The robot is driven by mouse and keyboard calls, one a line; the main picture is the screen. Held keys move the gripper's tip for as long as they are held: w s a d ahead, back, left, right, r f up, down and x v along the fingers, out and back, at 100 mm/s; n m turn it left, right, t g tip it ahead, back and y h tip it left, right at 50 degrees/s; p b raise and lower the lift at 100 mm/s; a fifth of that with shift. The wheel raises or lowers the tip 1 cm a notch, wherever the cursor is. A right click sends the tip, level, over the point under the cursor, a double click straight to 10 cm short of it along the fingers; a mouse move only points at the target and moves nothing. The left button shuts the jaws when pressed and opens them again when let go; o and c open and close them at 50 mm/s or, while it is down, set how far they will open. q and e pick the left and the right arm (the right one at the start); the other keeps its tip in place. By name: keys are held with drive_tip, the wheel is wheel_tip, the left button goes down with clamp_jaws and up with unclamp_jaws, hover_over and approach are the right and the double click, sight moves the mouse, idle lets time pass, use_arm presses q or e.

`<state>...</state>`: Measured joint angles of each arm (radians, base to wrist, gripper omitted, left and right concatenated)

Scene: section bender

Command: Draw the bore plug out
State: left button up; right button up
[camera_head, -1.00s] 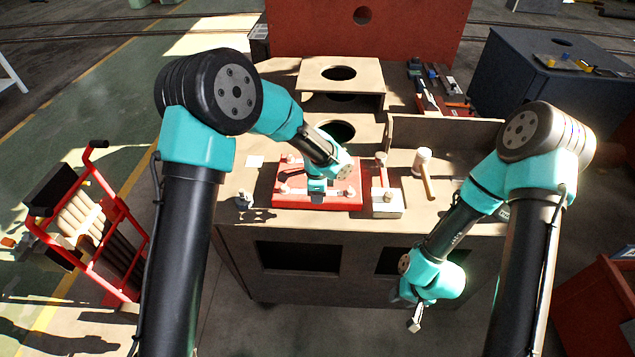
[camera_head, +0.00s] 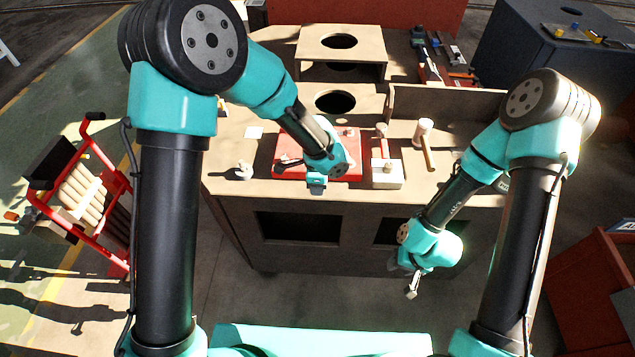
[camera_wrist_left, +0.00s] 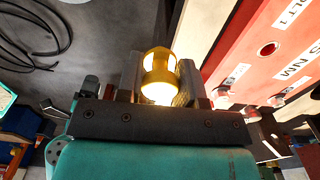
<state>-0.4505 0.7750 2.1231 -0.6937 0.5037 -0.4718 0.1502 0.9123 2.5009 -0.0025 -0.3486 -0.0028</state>
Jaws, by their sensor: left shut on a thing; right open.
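My left gripper (camera_head: 316,184) is at the front edge of the red plate (camera_head: 288,148) on the workbench. In the left wrist view it is shut on the bore plug (camera_wrist_left: 159,70), a brass-coloured round piece with bright highlights. The plug is clear of the red plate, which shows at the right of that view with a dark round hole (camera_wrist_left: 268,48), white labels and bolts (camera_wrist_left: 280,99). The plug is hidden in the head view. My right gripper (camera_head: 412,284) is open and empty in front of the bench, pointing down.
A mallet (camera_head: 425,140) and a pale block (camera_head: 386,175) lie right of the plate. A small grey piece (camera_head: 243,171) stands to its left. A raised stand with a round hole (camera_head: 340,42) is behind. A red cart (camera_head: 85,205) stands at the left.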

use_arm(q)
drive_tip(key=shift+r, duration=0.1)
drive_tip(key=shift+r, duration=0.65)
drive_tip(key=shift+w, duration=0.1)
